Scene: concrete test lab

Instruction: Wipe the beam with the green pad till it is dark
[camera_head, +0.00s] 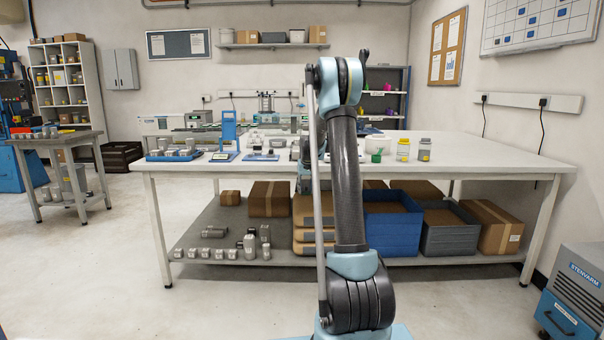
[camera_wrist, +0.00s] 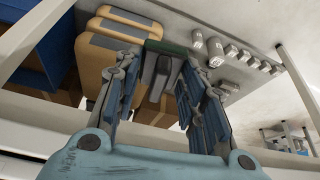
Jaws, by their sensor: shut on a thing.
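My gripper (camera_wrist: 160,64) has its two fingers on either side of a block with a dark green face, the green pad (camera_wrist: 168,47), in the wrist view. It is shut on the pad, and the pad's grey body shows between the fingers. Shelf goods show beyond it. In the head view my arm rises in the middle and covers part of the table; I cannot make out the gripper or the pad there. I cannot pick out the beam for certain in either view.
The white table (camera_head: 490,161) bears grey blocks (camera_head: 172,153), a blue stand (camera_head: 228,130), a green cup (camera_head: 376,157) and jars (camera_head: 403,149). A cabinet (camera_head: 583,290) stands at right.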

